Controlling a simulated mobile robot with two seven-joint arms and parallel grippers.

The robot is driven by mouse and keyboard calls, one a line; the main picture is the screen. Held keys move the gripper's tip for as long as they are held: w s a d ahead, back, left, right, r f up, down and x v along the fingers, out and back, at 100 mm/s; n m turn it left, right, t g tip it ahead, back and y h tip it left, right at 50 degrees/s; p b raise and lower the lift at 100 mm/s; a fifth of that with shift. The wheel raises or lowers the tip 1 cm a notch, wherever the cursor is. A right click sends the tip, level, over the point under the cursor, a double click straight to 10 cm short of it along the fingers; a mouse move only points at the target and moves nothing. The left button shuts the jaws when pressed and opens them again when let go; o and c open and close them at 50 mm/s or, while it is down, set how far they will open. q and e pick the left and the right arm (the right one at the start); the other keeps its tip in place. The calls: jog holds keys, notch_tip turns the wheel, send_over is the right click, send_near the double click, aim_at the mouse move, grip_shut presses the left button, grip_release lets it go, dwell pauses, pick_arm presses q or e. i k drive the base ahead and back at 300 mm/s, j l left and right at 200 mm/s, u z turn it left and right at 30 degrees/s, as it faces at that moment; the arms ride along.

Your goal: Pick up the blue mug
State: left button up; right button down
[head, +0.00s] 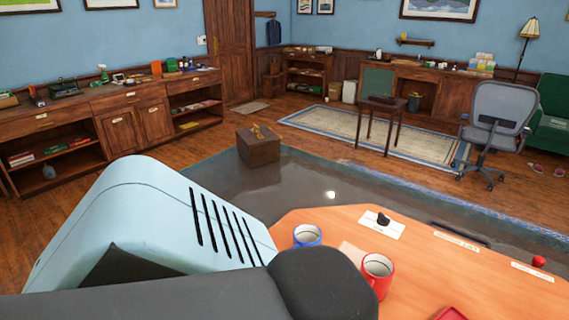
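The blue mug (307,236) stands upright on the orange-brown tabletop (440,285), near its left edge. Its light inside shows from above, and its lower part is hidden behind a dark rounded part that seems to be mine. A red mug (378,273) stands upright to its right and nearer. It has a handle and is partly covered at its left. Neither of my grippers can be seen. A large pale blue slotted shell and dark links, seemingly parts of me, fill the lower left of the head view.
A white card with a black item (384,220), labels (456,241), a red ball (538,262) and a red tray (450,314) lie on the table.

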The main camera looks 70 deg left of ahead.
aim_at(304, 235)
jog(key=u, duration=1.9)
